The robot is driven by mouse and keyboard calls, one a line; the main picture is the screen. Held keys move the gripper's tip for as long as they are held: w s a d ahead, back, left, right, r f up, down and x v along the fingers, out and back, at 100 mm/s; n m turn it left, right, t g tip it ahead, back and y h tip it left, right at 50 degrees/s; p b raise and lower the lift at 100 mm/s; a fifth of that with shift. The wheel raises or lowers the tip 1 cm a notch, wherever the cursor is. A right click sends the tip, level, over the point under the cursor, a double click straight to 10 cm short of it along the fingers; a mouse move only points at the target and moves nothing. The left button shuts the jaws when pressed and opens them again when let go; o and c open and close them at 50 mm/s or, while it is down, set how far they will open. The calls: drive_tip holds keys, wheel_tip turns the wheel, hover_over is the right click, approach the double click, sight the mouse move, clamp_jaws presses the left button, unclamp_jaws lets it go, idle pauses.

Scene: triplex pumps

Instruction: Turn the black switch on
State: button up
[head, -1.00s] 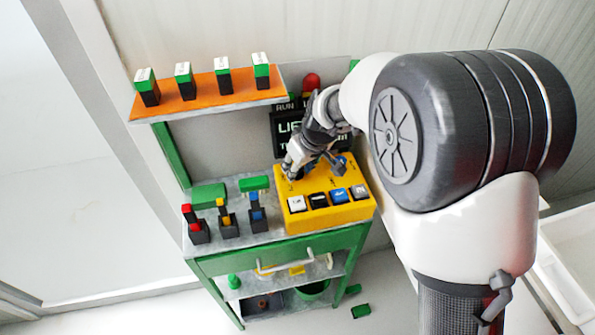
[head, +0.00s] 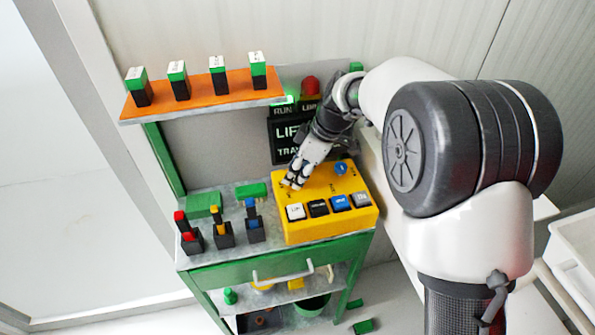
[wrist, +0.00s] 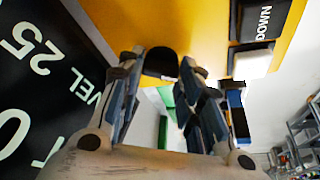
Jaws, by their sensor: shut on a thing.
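The black switch (wrist: 160,62) is a dark rounded knob on the yellow control box (wrist: 207,30). In the wrist view it sits between the two fingertips of my gripper (wrist: 158,72). In the head view my gripper (head: 293,181) reaches down to the back left part of the yellow box (head: 330,226), and its fingers hide the black switch there. The fingers are close together, shut on the switch. How far the knob is turned cannot be told. A blue knob (head: 341,168) stands to the right on the same box.
White (head: 296,212), black (head: 318,208), blue (head: 340,203) and grey (head: 361,200) buttons line the box front. A dark display (head: 288,138) stands behind, with a bright green spot (head: 287,100) above RUN. Small levers (head: 222,234) stand left; an orange shelf (head: 200,98) is above.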

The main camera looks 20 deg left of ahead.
sight(309, 185)
idle(0.5)
drive_tip(key=o, duration=1.1)
drive_tip(key=shift+c, duration=0.2)
drive_tip(key=shift+r, duration=0.1)
drive_tip(key=v, duration=0.8)
